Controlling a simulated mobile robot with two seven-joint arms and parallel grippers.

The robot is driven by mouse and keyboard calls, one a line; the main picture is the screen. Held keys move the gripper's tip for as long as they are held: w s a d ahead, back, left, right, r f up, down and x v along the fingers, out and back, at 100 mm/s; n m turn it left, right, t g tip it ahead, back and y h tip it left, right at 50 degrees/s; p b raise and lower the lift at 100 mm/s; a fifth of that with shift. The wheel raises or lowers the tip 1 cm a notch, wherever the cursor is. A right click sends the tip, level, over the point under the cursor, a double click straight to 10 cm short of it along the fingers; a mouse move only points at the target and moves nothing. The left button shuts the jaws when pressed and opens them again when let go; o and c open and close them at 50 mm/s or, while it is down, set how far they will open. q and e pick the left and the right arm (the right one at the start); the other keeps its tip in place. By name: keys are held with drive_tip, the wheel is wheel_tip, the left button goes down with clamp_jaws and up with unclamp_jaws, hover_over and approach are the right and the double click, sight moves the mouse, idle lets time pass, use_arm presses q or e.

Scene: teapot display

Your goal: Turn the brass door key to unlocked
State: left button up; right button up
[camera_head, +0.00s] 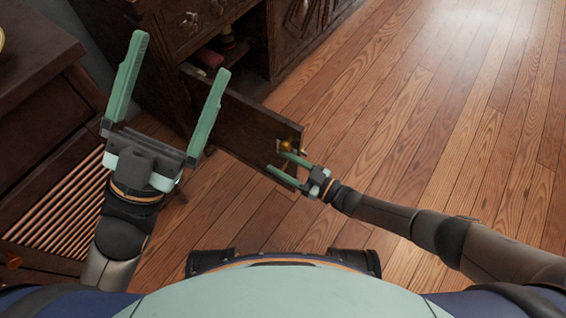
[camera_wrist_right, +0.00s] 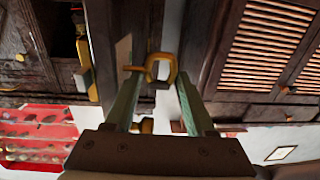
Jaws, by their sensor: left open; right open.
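The brass key (camera_head: 286,145) shows small at the outer end of the open dark wooden cabinet door (camera_head: 240,122) in the head view. In the right wrist view its ring-shaped bow (camera_wrist_right: 173,66) lies between the fingertips, near their far ends. My right gripper (camera_head: 287,164) is open at the door's end, and its fingers (camera_wrist_right: 158,82) point toward the key. I cannot tell whether a finger touches the key. My left gripper (camera_head: 180,57) is open and empty, above the area left of the door. The keyhole is not clearly visible.
The carved cabinet (camera_head: 185,30) stands behind the door, with small items inside. A dark chest (camera_head: 45,110) with a slatted front is at left. Another brass piece (camera_wrist_right: 147,125) shows lower between the right fingers. The wooden floor (camera_head: 440,110) at right is clear.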

clamp_jaws()
idle(0.4)
